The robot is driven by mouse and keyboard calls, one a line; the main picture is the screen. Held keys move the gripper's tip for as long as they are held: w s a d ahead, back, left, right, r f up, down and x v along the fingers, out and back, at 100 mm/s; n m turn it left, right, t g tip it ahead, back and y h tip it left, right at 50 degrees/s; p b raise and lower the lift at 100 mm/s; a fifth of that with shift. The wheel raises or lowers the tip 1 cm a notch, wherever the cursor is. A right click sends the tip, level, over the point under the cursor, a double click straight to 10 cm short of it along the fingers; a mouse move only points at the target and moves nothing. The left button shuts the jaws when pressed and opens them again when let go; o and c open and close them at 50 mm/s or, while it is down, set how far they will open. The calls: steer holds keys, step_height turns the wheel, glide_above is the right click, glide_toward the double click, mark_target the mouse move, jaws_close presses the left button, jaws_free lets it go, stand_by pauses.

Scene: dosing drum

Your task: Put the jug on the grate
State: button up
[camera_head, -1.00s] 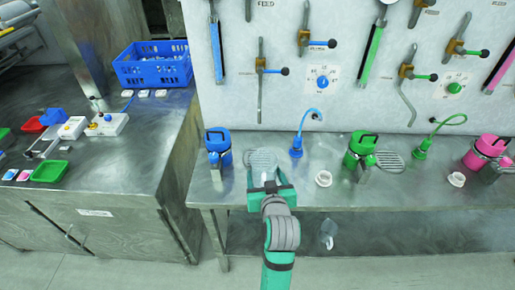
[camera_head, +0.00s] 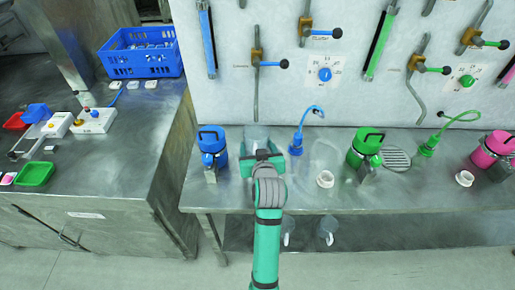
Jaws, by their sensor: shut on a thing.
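A greyish, see-through jug (camera_head: 256,134) stands upright at the far side of my gripper (camera_head: 260,155), over the back part of the steel table. My gripper is shut on it, and the fingers cover its lower part. The round grate between the blue canister and the blue hose is hidden behind the jug and gripper. I cannot tell whether the jug touches it. Another round slotted grate (camera_head: 397,158) is in plain view beside the green canister.
A blue canister (camera_head: 212,146) stands close left of my gripper, and a blue hose nozzle (camera_head: 296,146) close right. Clear vessels (camera_head: 327,230) show below the tabletop.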

steer(key=shift+w+f, duration=0.15)
steer(key=shift+f, duration=0.6)
steer(key=shift+a, duration=0.1)
steer(key=o, duration=1.1)
steer(key=shift+f, duration=0.15)
steer(key=shift+s+d, duration=0.2)
steer(key=shift+s, duration=0.05)
steer(key=shift+s+r, duration=0.2)
steer(key=shift+r, duration=0.05)
steer(key=v, duration=1.1)
steer(key=shift+s, duration=0.2)
